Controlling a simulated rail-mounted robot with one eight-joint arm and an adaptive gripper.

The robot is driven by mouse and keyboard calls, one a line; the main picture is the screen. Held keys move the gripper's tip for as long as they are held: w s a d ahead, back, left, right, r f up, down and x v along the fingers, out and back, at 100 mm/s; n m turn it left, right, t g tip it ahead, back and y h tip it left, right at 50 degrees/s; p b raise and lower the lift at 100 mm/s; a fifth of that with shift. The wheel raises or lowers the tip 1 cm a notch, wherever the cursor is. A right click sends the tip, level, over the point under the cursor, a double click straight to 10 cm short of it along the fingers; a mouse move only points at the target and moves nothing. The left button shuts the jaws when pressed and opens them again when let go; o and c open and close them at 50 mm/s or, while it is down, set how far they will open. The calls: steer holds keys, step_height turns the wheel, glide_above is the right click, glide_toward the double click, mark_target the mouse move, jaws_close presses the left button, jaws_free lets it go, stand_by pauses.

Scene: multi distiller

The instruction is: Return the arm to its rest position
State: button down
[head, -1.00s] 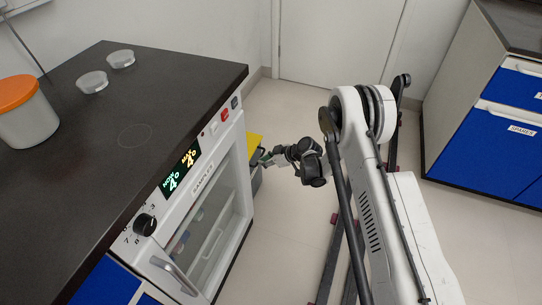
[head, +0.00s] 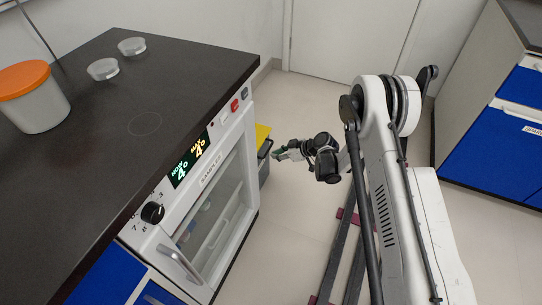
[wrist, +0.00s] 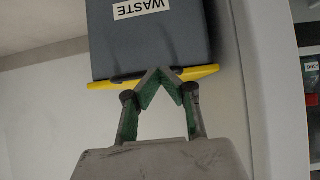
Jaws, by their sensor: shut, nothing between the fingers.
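My gripper (wrist: 162,84) is shut and empty, its green-padded fingertips meeting in the wrist view. In the head view my gripper (head: 277,155) hangs over the floor beside the front of the sample fridge, at the end of my bent arm. In the wrist view the fingertips overlap the yellow rim of the waste bin in the picture; I cannot tell whether they touch it.
A grey waste bin (wrist: 150,40) with a yellow lid stands past the fridge (head: 215,195). The dark counter (head: 150,90) holds an orange-lidded tub (head: 35,100) and two clear dishes (head: 103,69). Blue drawers (head: 500,145) stand at the right.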

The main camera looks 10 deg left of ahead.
steer(key=s+d+r+m+t+h, duration=0.1)
steer(key=s+d+r+m+h, duration=0.15)
steer(key=d+r, duration=0.7)
steer(key=s+d+r+m+t+h, duration=0.1)
steer(key=s+d+r+m, duration=0.25)
steer(key=r, duration=1.15)
steer(key=s+d+r+m+t+h, duration=0.1)
steer(key=s+d+r+m, duration=0.1)
steer(key=d+r, duration=0.8)
steer(key=s+d+r+m+t+h, duration=0.1)
steer(key=s+d+r+m+h, duration=0.4)
steer(key=s+r, duration=0.75)
steer(key=s+d+f+m+t, duration=0.15)
steer(key=s+d, duration=0.25)
steer(key=s, duration=0.4)
steer(key=s+d+f+m, duration=0.15)
steer(key=s+d, duration=0.25)
steer(key=s, duration=0.4)
step_height(320, 180, up, 19)
steer(key=p, duration=1.8)
steer(key=shift+w+h, duration=0.4)
steer(key=shift+h, duration=0.05)
steer(key=shift+d+r, duration=0.1)
